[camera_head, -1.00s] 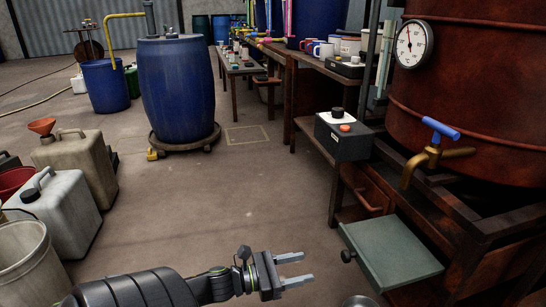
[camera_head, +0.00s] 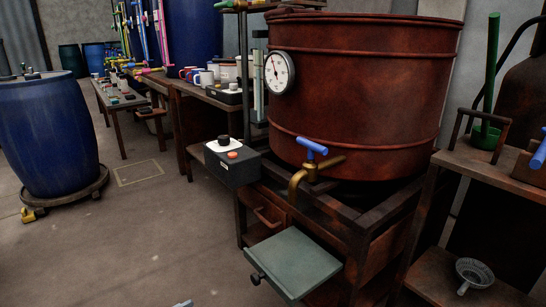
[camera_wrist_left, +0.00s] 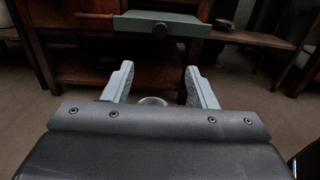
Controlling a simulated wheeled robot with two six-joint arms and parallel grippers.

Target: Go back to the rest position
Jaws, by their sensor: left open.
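My left gripper (camera_wrist_left: 158,82) is open and empty in the left wrist view, its two pale fingers spread apart. In the head view only a pale fingertip of the left gripper (camera_head: 183,303) shows at the bottom edge; the rest of that arm is out of the picture. Beyond the fingers in the wrist view is the edge of a green-grey shelf board (camera_wrist_left: 185,25) with a dark knob; the gripper is apart from it. My right gripper is in neither view.
A rusty vat (camera_head: 365,95) with a dial gauge (camera_head: 279,73) and blue-handled tap (camera_head: 313,160) stands on a wooden frame. The green-grey board (camera_head: 293,262) juts out below. A control box (camera_head: 232,163) is left of it. A blue barrel (camera_head: 45,135) stands far left; floor between is clear.

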